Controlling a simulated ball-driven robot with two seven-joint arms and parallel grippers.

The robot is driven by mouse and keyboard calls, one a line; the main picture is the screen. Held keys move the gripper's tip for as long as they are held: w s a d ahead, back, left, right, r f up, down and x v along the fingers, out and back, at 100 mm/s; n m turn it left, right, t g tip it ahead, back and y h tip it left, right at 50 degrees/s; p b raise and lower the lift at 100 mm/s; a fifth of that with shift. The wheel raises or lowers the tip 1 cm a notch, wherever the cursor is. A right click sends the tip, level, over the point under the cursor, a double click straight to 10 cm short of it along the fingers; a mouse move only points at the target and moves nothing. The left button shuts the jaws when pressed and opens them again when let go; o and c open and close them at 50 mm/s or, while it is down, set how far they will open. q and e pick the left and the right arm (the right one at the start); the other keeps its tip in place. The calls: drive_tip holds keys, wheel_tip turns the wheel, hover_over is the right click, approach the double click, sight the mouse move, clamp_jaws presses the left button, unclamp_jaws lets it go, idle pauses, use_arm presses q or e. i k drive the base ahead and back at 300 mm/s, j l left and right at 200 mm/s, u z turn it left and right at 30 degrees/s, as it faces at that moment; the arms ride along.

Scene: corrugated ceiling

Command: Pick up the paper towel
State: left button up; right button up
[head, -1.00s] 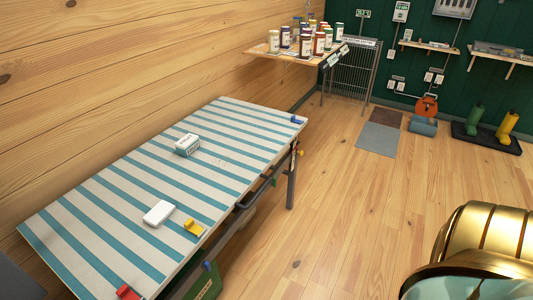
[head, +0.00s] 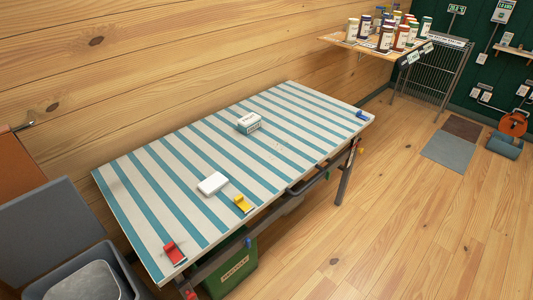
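No thing in the head view shows clearly as the paper towel. A plain white block (head: 212,184) with rounded edges lies flat on the striped table (head: 190,215), left of its middle. A white box with a dark label (head: 249,123) lies further back on the same table. A blue-grey roll-shaped thing (head: 505,146) is on the floor at the far right; its kind is unclear. Neither of my grippers is in view.
Red (head: 174,252), yellow (head: 242,203) and blue (head: 362,115) pieces sit along the table's front edge. A green bin (head: 232,272) is below. Grey bins (head: 55,225) stand left. Several jars (head: 401,36) fill a shelf. The wooden floor (head: 400,235) at right is clear.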

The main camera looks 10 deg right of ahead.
sight(215, 182)
drive_tip(key=i+l+u, duration=0.35)
drive_tip(key=l, duration=0.25)
drive_tip(key=i+l+u, duration=0.15)
drive_tip(key=l, duration=0.2)
drive_tip(key=i+l+u, duration=0.15)
drive_tip(key=l, duration=0.2)
